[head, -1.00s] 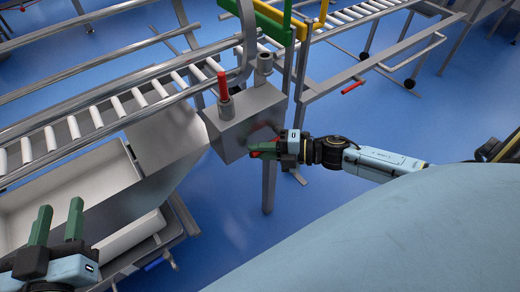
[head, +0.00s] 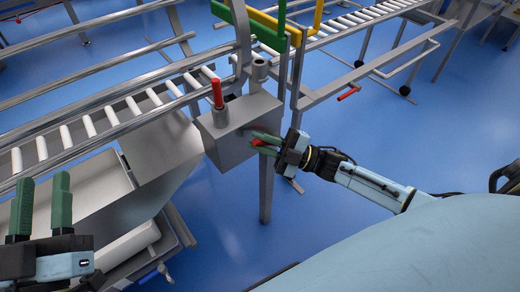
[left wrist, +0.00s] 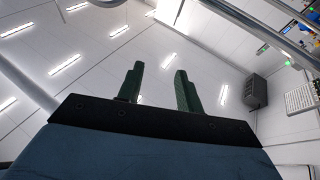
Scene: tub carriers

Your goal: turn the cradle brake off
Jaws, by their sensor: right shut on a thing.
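A grey box (head: 237,138) stands at the end of the roller track, with an upright red handle (head: 217,92) on its top. My right gripper (head: 262,143) is at the right side of this box. Its green fingers are shut on a small red part (head: 260,144), mostly hidden between them. I cannot tell whether this part is the brake lever. My left gripper (head: 41,207) is open and empty at the lower left, fingers pointing up. Its two fingers (left wrist: 158,88) stand apart in the left wrist view, with nothing between them.
The roller track (head: 90,125) runs across the left, with a pale tub (head: 125,246) below it. Green and yellow bars (head: 268,25) stand behind the box. Another roller frame (head: 340,85) with a red lever (head: 348,93) is at the upper right. Blue floor is clear below the right arm.

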